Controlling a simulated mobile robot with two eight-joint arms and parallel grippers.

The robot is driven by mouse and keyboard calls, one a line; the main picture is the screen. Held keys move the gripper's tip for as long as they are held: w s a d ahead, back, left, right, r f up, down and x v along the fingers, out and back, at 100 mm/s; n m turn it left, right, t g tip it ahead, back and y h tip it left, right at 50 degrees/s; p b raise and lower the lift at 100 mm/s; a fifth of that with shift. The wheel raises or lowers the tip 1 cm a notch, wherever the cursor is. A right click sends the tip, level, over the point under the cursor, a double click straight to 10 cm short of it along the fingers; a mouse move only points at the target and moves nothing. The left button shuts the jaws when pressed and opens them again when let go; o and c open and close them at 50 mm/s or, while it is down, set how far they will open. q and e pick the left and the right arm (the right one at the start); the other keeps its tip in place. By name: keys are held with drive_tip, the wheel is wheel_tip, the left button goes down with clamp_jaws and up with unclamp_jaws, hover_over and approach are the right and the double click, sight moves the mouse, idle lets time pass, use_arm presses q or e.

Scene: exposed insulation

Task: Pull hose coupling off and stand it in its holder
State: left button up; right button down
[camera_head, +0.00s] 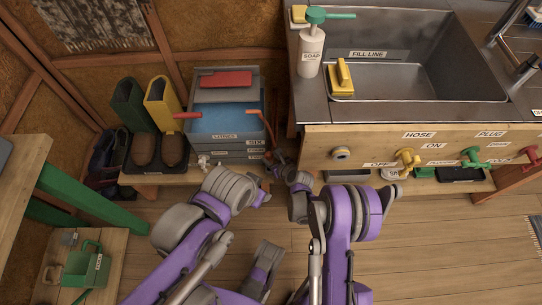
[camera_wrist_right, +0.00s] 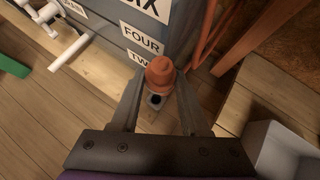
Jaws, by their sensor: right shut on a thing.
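My right gripper (camera_wrist_right: 159,82) is shut on the orange-brown hose coupling (camera_wrist_right: 160,70) in the right wrist view. A small grey piece with a dark hole (camera_wrist_right: 155,100) shows just below the coupling; I cannot tell whether they are joined. In the head view my right gripper (camera_head: 280,168) is low beside the water tank (camera_head: 225,146), and the coupling is too small to make out there. An orange hose (camera_head: 264,124) hangs at the tank's right side. My left gripper (camera_head: 262,196) is left of the right arm, its jaws unclear. I cannot pick out the holder.
The sink counter (camera_head: 420,112) stands at the right, with a yellow tap (camera_head: 407,158) and a green tap (camera_head: 472,158) on its wooden front. Boots (camera_head: 160,103) stand left of the tank. A white spigot (camera_wrist_right: 72,47) projects from the tank. Open floor (camera_head: 430,230) lies at right.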

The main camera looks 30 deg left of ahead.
drive_tip(key=shift+b, duration=0.3)
drive_tip(key=shift+f, duration=0.25)
drive_tip(key=shift+f+b, duration=2.2)
drive_tip(key=shift+f, duration=0.4)
drive_tip(key=shift+f+b, duration=0.8)
drive_tip(key=shift+f, duration=0.75)
